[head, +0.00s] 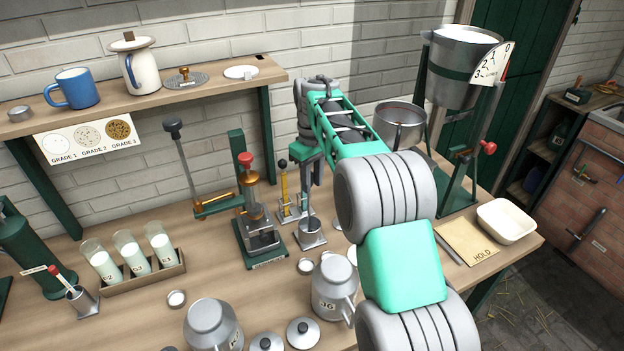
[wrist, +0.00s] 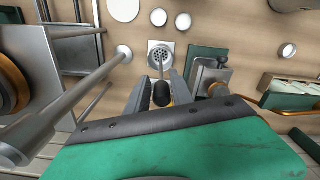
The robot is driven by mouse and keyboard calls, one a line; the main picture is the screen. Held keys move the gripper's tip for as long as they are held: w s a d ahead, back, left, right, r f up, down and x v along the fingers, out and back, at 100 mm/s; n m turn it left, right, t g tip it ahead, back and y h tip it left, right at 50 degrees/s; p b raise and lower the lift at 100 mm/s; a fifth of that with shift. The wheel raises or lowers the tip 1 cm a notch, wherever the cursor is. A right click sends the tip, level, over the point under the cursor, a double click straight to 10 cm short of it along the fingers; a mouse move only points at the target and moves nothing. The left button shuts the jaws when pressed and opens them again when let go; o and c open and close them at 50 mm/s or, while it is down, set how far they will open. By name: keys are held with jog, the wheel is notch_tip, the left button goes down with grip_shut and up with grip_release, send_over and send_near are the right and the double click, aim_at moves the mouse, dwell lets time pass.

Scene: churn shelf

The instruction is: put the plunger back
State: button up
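The plunger, a thin rod with a dark knob (wrist: 161,94), shows in the wrist view between the two grey fingers of my gripper (wrist: 160,85). Its rod runs down to a round perforated part on a square metal plate (wrist: 151,47). In the head view this metal stand (head: 310,240) sits on the bench right of the small press, with the rod rising from it. My gripper (head: 311,172) is above it, pointing down around the rod's top. The arm hides part of the view. I cannot tell whether the fingers press on the plunger or whether its foot is fully seated.
A press with a red knob (head: 246,160) stands close left. A yellow upright tool (head: 284,190) stands behind. The hopper frame (head: 460,180) is on the right, with a white tray (head: 506,221).

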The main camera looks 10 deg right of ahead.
jog(key=shift+o, duration=1.4)
jog(key=shift+r, duration=0.1)
notch_tip(320, 180, up, 12)
jog(key=f, duration=0.1)
jog(key=s+r+m+t, duration=0.1)
jog(key=s+r+m, duration=0.15)
jog(key=s, duration=0.45)
jog(key=s+f+m+t, duration=0.1)
jog(key=s+f, duration=0.4)
jog(key=s, duration=0.5)
jog(key=s+f+m+t, duration=0.2)
jog(key=s+f, duration=0.4)
jog(key=s, duration=0.4)
jog(key=shift+s+a+p, duration=0.25)
jog(key=shift+a+p, duration=0.05)
jog(key=shift+f, duration=0.1)
